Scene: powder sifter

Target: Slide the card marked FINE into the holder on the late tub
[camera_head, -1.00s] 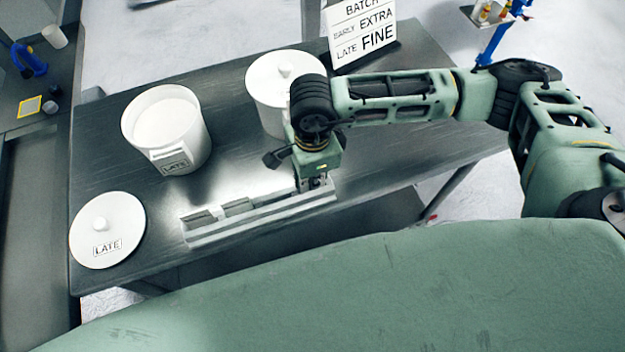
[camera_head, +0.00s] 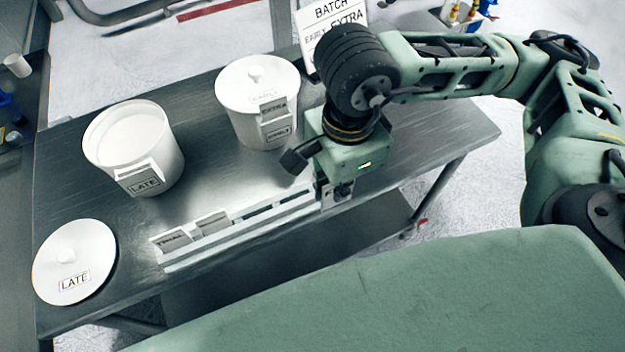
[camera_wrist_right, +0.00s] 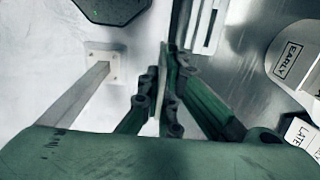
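The late tub (camera_head: 133,145) stands open on the left of the table, full of white powder. Its front bears a LATE label and a card holder (camera_head: 138,172) with no card seen in it. My right gripper (camera_head: 338,198) is at the right end of the card rack (camera_head: 245,232). In the right wrist view its fingers (camera_wrist_right: 163,100) are closed on a thin pale card (camera_wrist_right: 164,75), seen edge-on, its marking unreadable. Two cards stand in the rack's left slots: one seems to read TRIAL (camera_head: 173,240), the other (camera_head: 212,223) is unclear. My left gripper is out of view.
The early tub (camera_head: 258,105), lidded, with an EXTRA card (camera_head: 273,110), stands right of the late tub. The LATE lid (camera_head: 75,262) lies at the table's front left. A batch sign (camera_head: 325,20), partly hidden by my arm, stands behind. The table (camera_head: 215,165) between tubs and rack is clear.

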